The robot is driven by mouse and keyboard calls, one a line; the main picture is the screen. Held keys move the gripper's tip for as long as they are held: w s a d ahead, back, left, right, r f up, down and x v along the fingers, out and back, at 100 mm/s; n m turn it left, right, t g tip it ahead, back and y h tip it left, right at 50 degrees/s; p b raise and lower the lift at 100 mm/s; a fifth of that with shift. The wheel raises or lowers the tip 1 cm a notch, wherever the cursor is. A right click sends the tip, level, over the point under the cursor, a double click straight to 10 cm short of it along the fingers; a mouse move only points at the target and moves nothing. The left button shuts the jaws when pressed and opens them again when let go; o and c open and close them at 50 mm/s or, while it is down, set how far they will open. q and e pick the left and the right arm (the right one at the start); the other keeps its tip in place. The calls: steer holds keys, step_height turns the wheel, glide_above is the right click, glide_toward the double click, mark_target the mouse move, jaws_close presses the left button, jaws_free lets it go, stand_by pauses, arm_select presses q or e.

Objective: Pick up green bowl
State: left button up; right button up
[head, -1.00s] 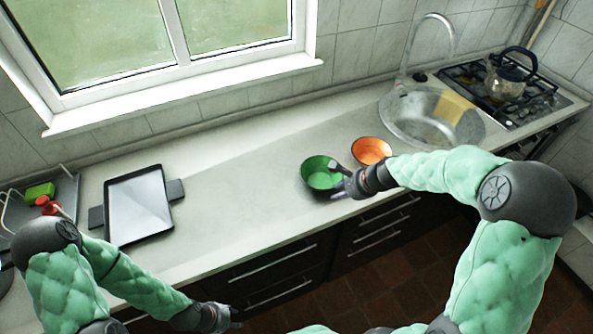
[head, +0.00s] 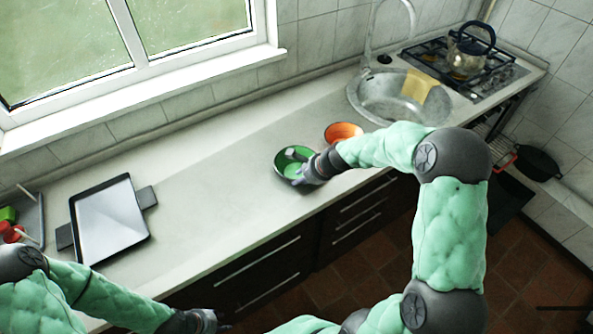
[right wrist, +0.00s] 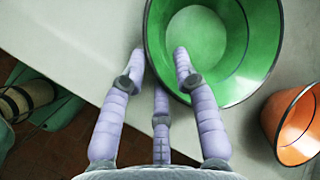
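The green bowl (head: 283,162) sits upright on the worktop near its front edge. It shows large at the top of the right wrist view (right wrist: 255,45). My right gripper (head: 295,168) is at the bowl's near right side, its fingers spread and overlapping the rim. In the right wrist view my right gripper (right wrist: 160,70) is open: one finger overlaps the bowl's inside, another lies just outside the rim, and the third is below the rim. Whether they touch the bowl is unclear. My left gripper (head: 212,321) hangs low at the bottom edge, in front of the drawers, its fingers too small to judge.
An orange bowl (head: 343,131) stands close to the green bowl, on its right; it also shows in the right wrist view (right wrist: 292,125). A dark-rimmed tray (head: 108,218) lies on the left. The sink (head: 365,100) and stove (head: 500,75) are on the right. The worktop between tray and bowl is clear.

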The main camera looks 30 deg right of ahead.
steer(key=shift+x, duration=1.2)
jaws_close()
steer(key=shift+r, duration=0.2)
